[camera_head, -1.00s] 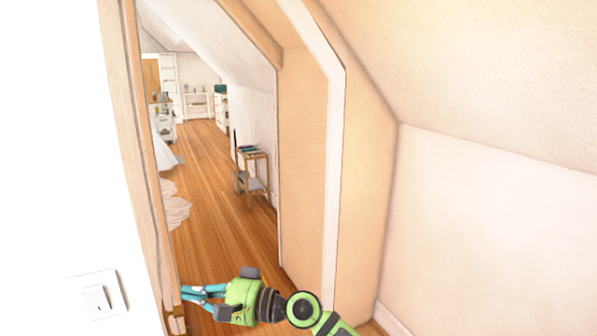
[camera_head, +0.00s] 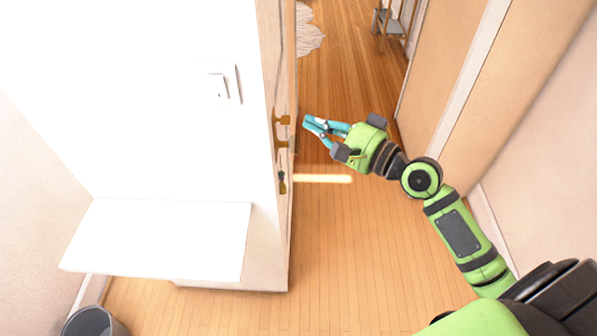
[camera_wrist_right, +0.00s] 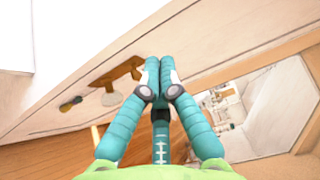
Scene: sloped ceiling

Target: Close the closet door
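The wooden door (camera_head: 269,60) stands nearly edge-on beside the white wall in the head view. It carries a brass handle (camera_head: 281,132) with a lock (camera_head: 282,182) below it. My right gripper (camera_head: 307,122) is just right of the handle, its teal fingers pointing left toward the door; I cannot tell whether they touch it. In the right wrist view the two fingertips (camera_wrist_right: 160,62) are together with nothing visible between them. The handle (camera_wrist_right: 118,74) and lock (camera_wrist_right: 70,103) lie left of them, on the door face (camera_wrist_right: 95,50). My left gripper is out of view.
A white wall panel with a switch (camera_head: 219,84) and a white shelf (camera_head: 160,238) stand left of the door. A grey bin (camera_head: 93,324) is at the lower left. The wooden floor (camera_head: 335,250) is clear. A pale yellow strip (camera_head: 322,179) shows below the gripper.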

